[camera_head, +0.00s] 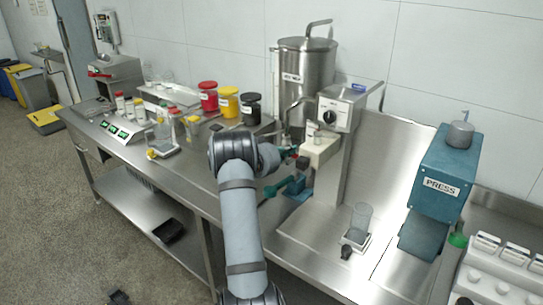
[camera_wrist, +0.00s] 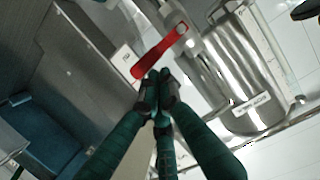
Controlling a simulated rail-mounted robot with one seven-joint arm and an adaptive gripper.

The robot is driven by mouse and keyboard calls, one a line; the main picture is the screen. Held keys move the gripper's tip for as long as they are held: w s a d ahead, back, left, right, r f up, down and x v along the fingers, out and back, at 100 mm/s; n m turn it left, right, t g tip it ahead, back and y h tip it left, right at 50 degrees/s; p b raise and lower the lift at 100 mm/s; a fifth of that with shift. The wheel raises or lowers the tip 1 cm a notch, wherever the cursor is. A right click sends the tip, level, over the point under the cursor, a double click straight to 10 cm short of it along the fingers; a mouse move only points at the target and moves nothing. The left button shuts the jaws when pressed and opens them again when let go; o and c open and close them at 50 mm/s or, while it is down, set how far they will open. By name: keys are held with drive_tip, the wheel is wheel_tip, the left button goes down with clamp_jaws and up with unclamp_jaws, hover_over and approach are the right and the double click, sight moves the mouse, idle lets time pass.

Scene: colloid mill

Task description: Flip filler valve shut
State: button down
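The red valve handle (camera_wrist: 160,52) shows in the wrist view, slanting from a steel fitting (camera_wrist: 194,44) at its upper right down to a free lower-left end. A steel tank (camera_wrist: 240,85) stands to its right; the tank is also in the head view (camera_head: 305,78). My gripper (camera_wrist: 158,88) has its dark fingertips together just below the handle's free end, with nothing seen between them. Whether they touch the handle is unclear. In the head view my gripper (camera_head: 291,155) is at the filler's front, where my arm partly hides it and the valve is too small to read.
A steel box with a dial (camera_head: 343,112) stands right of the tank. A blue press (camera_head: 439,185) and a clear beaker (camera_head: 360,218) are farther right. Red (camera_head: 208,97), yellow (camera_head: 228,102) and black (camera_head: 250,108) jars stand to the left. The bench front (camera_head: 310,255) has free room.

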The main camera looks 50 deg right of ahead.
drive_tip(key=shift+s+d+r, duration=0.1)
drive_tip(key=a+r, duration=0.6)
drive_tip(key=a, duration=0.3)
drive_tip(key=shift+s+a+r, duration=0.2)
drive_tip(key=shift+a, duration=0.2)
drive_tip(key=shift+d, duration=0.1)
